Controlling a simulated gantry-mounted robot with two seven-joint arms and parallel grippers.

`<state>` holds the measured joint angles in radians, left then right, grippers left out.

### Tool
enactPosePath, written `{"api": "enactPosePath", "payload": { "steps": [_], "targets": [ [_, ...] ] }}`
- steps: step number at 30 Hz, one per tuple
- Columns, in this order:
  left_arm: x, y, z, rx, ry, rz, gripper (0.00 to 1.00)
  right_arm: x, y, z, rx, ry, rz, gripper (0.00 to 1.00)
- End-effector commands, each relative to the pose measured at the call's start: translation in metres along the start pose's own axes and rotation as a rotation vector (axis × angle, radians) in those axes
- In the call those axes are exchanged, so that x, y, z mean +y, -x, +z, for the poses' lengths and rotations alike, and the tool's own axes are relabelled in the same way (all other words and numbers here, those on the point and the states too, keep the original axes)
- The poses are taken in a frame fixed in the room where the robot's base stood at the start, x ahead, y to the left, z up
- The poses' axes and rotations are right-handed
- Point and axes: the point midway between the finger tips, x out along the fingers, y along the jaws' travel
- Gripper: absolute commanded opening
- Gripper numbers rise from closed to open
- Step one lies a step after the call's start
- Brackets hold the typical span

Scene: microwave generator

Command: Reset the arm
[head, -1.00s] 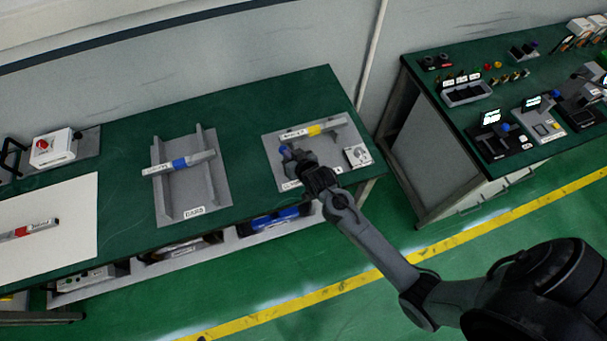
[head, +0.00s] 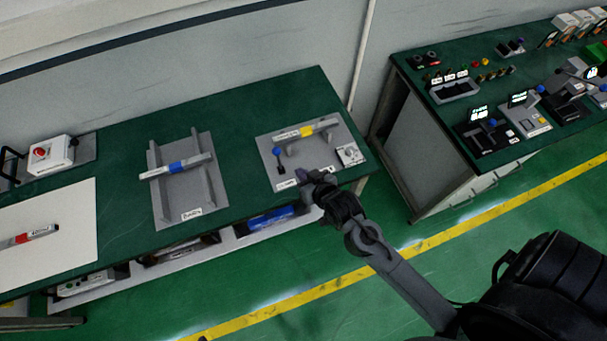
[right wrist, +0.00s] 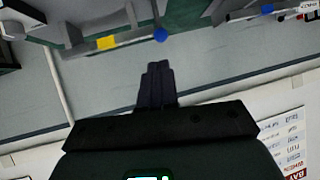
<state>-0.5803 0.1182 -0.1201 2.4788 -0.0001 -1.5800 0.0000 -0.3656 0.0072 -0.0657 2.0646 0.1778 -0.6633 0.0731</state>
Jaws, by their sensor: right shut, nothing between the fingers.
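My right gripper (head: 308,178) is at the front edge of the right-hand plate on the green bench in the head view. It is shut and empty. In the right wrist view its fingers (right wrist: 156,85) are together, with nothing between them. The grey plate (head: 266,146) carries a bar with a yellow band (head: 307,131), a blue-knobbed lever (head: 277,155) and a white dial box (head: 349,154). The lever stands upright, apart from the gripper. The yellow band (right wrist: 107,43) and blue knob (right wrist: 160,35) also show in the right wrist view. My left gripper is not in view.
A grey fixture (head: 192,213) holds a bar with a blue band (head: 176,167). A red-marked bar (head: 30,236) lies on a white sheet (head: 80,215). A second bench (head: 440,123) with several devices stands at the right. Green floor with a yellow line (head: 330,286) lies in front.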

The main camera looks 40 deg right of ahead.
Motion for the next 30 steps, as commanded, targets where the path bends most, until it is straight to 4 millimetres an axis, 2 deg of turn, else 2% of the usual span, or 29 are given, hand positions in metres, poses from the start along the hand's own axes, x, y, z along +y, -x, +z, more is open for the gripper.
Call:
{"api": "enactPosePath", "payload": {
  "steps": [15, 20, 23, 25, 28, 30],
  "targets": [
    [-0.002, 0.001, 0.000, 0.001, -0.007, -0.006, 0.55, 0.000, 0.003, 0.000, 0.000, 0.000, -0.001, 0.00],
    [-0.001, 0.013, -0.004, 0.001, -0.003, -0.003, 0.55, 0.001, 0.012, 0.000, -0.019, 0.006, 0.003, 0.00],
    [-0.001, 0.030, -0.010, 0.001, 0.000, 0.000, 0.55, 0.002, 0.030, -0.006, -0.035, 0.023, 0.002, 0.00],
    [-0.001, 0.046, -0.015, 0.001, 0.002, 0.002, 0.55, -0.001, 0.050, -0.017, -0.046, 0.042, -0.012, 0.00],
    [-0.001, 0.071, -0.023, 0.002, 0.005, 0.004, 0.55, -0.011, 0.092, -0.029, -0.148, 0.095, -0.046, 0.00],
    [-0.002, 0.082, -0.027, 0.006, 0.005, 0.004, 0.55, -0.017, 0.119, -0.027, -0.247, 0.141, -0.067, 0.00]
  ]
}}
